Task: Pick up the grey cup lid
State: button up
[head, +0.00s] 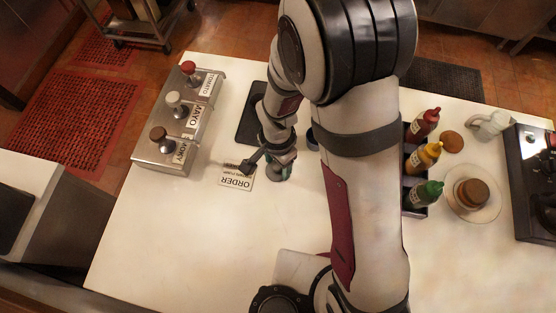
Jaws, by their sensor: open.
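I cannot single out the grey cup lid with certainty in the head view. A steel condiment station (160,153) at the left holds three knobbed pumps or lids, and the middle one has a grey-white knob (174,98). A pale grey cup-like object (491,122) lies at the far right of the counter. My gripper (264,168) is open, low over the counter beside the order card (237,177), right of the station and apart from it. Nothing shows between its fingers. My arm hides the middle of the counter.
A black mat (251,128) lies behind the gripper. Right of my arm are several sauce bottles (422,157) in a dark rack, a plate (489,210) with a round brown bun, and a black appliance (530,205). The front left counter (190,245) is clear.

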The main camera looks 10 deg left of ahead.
grip_shut()
jog(key=shift+r, duration=0.1)
